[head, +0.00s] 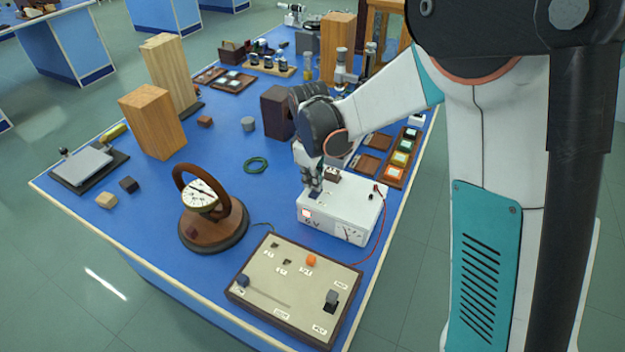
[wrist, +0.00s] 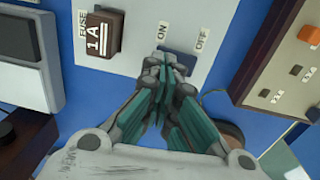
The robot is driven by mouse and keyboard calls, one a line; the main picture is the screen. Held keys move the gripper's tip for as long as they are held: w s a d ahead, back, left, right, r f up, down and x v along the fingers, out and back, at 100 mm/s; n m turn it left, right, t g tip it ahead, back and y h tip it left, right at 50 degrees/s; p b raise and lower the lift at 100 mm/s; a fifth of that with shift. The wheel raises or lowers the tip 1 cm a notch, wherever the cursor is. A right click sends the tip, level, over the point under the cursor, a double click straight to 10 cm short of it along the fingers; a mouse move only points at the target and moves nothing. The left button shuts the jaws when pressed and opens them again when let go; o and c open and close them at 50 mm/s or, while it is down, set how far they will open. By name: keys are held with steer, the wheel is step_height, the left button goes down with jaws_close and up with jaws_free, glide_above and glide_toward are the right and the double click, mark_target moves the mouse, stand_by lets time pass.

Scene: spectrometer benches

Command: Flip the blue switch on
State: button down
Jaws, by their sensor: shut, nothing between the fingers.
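The blue switch (wrist: 184,60) is set in the top of a white power box (head: 345,208) marked 6V. The box top also fills the upper wrist view (wrist: 145,62). An ON label is by the switch's left end and an OFF label by its right end. My gripper (head: 315,188) points down at the switch. In the wrist view its closed fingertips (wrist: 165,62) are over the ON side and hide part of the switch. I cannot tell whether they touch it or which way the rocker is tilted.
A brown 1A fuse block (wrist: 103,34) stands on the box near my fingers. A red wire (head: 381,225) runs from the box's right side. A control panel (head: 285,285) with an orange knob and a round dial instrument (head: 200,197) stand nearby.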

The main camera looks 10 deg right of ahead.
steer(key=shift+s+a+r, duration=0.15)
steer(key=shift+s+a, duration=0.3)
steer(key=shift+s, duration=0.2)
steer(key=shift+r, duration=0.15)
step_height(320, 180, up, 14)
steer(key=w+d+p, duration=0.1)
steer(key=p, duration=0.5)
steer(key=shift+w+f, duration=0.2)
steer(key=shift+w, duration=0.1)
